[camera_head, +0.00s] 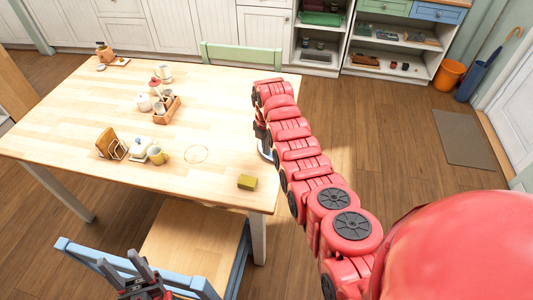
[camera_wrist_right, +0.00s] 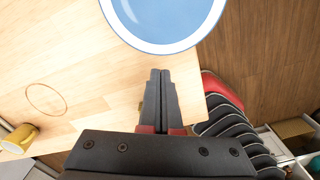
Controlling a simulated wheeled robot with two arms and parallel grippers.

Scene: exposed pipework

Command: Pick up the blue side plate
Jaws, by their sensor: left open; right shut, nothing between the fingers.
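The blue side plate (camera_wrist_right: 163,18) with a white rim lies at the top of the right wrist view, cut off by the frame. It reaches past the table's edge over the floor. A sliver of its pale rim (camera_head: 265,152) shows beside my right arm in the head view; the arm hides the rest. My right gripper (camera_wrist_right: 160,74) has its fingers together and empty, with the tips just short of the plate's rim in the picture. It is mostly hidden in the head view. My left gripper (camera_head: 127,263) is open and empty by the blue chair, away from the plate.
The wooden table (camera_head: 100,88) holds a yellow-green sponge (camera_head: 247,182), a yellow mug (camera_head: 158,155), a toast rack (camera_head: 112,145) and a wooden caddy (camera_head: 167,110). A blue chair (camera_head: 200,245) stands at the near side, a green chair (camera_head: 255,56) behind. The table's middle has free room.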

